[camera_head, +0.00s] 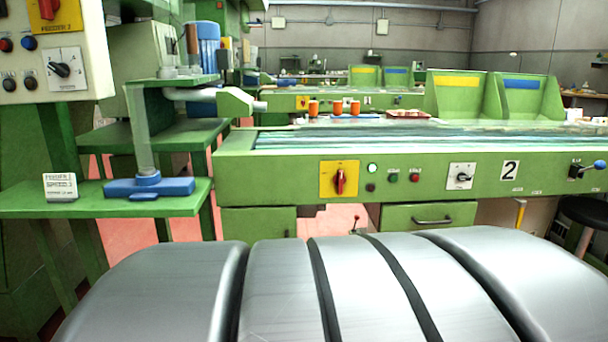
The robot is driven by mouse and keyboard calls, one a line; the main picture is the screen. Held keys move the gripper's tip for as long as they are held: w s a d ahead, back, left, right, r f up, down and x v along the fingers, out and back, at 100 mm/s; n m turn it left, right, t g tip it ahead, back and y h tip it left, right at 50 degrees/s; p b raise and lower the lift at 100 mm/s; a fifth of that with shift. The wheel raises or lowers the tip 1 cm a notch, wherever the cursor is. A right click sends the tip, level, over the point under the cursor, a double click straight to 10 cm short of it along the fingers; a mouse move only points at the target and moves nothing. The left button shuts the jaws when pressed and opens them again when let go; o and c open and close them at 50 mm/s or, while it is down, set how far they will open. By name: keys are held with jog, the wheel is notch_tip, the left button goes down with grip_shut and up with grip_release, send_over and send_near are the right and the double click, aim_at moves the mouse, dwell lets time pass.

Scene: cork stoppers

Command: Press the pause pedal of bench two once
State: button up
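The front also carries a red rotary switch on a yellow plate (340,180), a lit white lamp, small green and red buttons, and a black selector on a white plate (461,176). I cannot make out a pedal. Most of the floor in front of the bench is hidden at the bottom of the view. My gripper is not in view.
A green stand (60,201) with a blue-based fixture (150,187) and a small sign (60,187) is at the left, below a control box (50,50). A dark stool (585,212) is at the right edge. Reddish floor (335,222) shows between the drawer units.

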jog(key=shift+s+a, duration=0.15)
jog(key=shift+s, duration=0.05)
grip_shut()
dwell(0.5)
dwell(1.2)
